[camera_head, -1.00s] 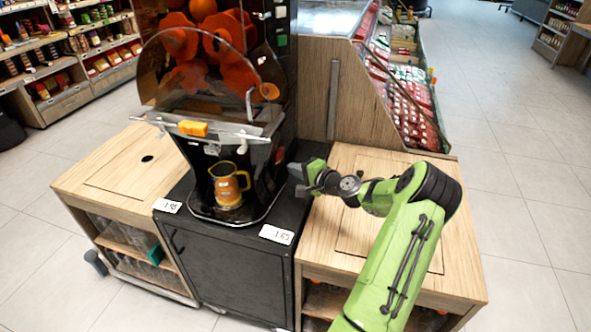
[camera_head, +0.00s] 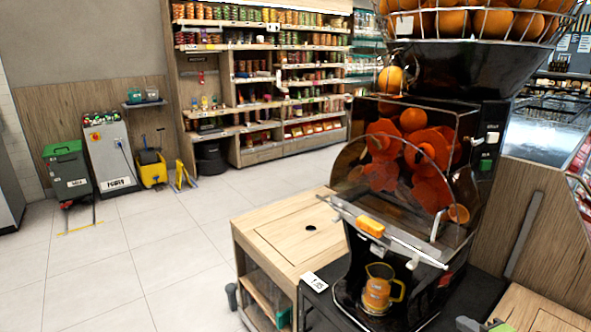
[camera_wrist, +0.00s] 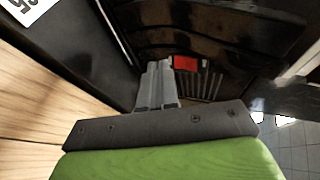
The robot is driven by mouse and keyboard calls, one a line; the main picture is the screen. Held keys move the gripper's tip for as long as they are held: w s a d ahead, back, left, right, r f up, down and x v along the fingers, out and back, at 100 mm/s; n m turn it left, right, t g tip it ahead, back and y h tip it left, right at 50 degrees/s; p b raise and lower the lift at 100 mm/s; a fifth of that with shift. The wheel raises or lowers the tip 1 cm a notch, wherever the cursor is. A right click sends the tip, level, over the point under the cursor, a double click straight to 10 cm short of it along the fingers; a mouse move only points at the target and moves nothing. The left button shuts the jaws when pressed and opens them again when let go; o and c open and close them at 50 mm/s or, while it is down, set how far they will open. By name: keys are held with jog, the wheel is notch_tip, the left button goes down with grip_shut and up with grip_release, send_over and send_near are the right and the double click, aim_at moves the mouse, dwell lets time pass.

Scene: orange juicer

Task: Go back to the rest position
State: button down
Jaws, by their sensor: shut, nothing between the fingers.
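The orange juicer (camera_head: 410,165), with a clear curved cover and oranges inside, stands on a black cabinet in the head view. An orange jug (camera_head: 378,290) stands upright under it on its base. My gripper (camera_wrist: 158,68) is shut and empty in the wrist view, with its grey fingers close together. In the head view only its tip (camera_head: 468,324) shows at the bottom edge, to the right of the jug and apart from it.
A wooden counter (camera_head: 285,240) stands left of the juicer, and another wooden top (camera_head: 535,312) is at the lower right. Shelves of goods (camera_head: 260,75), a green bin (camera_head: 68,170) and a yellow bucket (camera_head: 152,170) stand farther back. The tiled floor (camera_head: 130,265) at left is clear.

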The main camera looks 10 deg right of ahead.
jog(key=a+r+n+g+p, duration=0.1)
jog(key=a+r+n+g, duration=0.25)
jog(key=a, duration=0.35)
jog(key=a+r+n+g+y+p, duration=0.15)
jog(key=a+r+n, duration=0.25)
jog(key=a, duration=0.4)
jog(key=a+r+n+g+p, duration=0.2)
jog(key=a+r+n+g, duration=0.15)
jog(key=a, duration=0.35)
jog(key=s+a+r+n+h+p, duration=0.1)
jog(key=s+a+r+n+p, duration=0.1)
jog(key=s+a+r, duration=0.3)
jog(key=s+a+r+n+h+p, duration=0.1)
jog(key=s+a+r, duration=0.4)
jog(key=s, duration=0.8)
notch_tip(320, 180, up, 2)
jog(key=shift+s+a+r+n+p, duration=0.2)
jog(key=shift+n+p, duration=0.3)
jog(key=shift+n, duration=0.6)
jog(key=shift+s+f+h, duration=0.1)
jog(key=shift+f+h, duration=0.05)
jog(key=shift+h, duration=0.1)
